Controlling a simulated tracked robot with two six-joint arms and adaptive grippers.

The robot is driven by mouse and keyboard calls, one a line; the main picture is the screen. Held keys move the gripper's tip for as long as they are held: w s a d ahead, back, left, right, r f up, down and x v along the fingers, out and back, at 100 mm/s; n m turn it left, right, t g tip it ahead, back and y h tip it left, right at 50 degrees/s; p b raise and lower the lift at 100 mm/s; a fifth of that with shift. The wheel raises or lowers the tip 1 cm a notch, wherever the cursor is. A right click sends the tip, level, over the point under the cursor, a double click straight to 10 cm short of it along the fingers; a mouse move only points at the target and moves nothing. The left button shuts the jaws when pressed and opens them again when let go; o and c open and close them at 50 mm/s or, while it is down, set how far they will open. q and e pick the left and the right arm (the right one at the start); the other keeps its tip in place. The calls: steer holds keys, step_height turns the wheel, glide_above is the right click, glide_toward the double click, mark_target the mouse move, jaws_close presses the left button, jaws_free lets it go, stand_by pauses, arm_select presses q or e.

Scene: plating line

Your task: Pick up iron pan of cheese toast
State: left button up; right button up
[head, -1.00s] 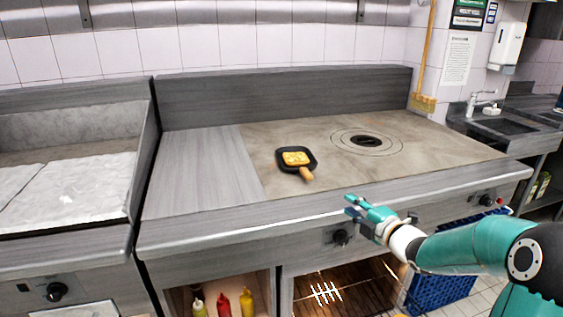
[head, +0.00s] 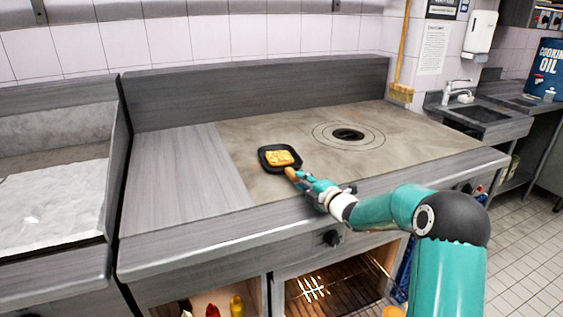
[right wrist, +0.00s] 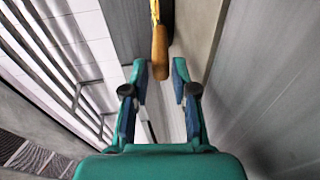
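The small black iron pan (head: 264,161) sits on the flat cooktop, with yellow cheese toast (head: 281,157) in it. Its wooden handle (head: 290,173) points toward the front edge. My right gripper (head: 301,178) is at the handle's end, above the front part of the cooktop. In the right wrist view the two fingers (right wrist: 160,72) are apart, and the end of the handle (right wrist: 160,50) lies between their tips, with gaps on both sides. The pan's body is out of that view except perhaps a sliver at the top. My left gripper is not in view.
The cooktop (head: 235,135) around the pan is clear, with a round ringed burner opening (head: 348,134) behind right. A raised back panel (head: 255,92) bounds it. Bottles (head: 237,306) and a lit oven rack (head: 335,285) are below. A sink (head: 484,113) is at right.

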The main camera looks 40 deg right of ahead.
mark_target(284, 169)
steer(key=shift+w+f, duration=0.1)
steer(key=shift+w, duration=0.5)
steer(key=p+x, duration=0.1)
steer(key=x, duration=0.3)
steer(key=shift+p, duration=0.35)
steer(key=shift+w+f, duration=0.1)
steer(key=shift+w, duration=0.45)
jaws_close()
steer(key=shift+f, duration=0.1)
steer(key=shift+d+r, duration=0.1)
steer(key=shift+r, duration=0.15)
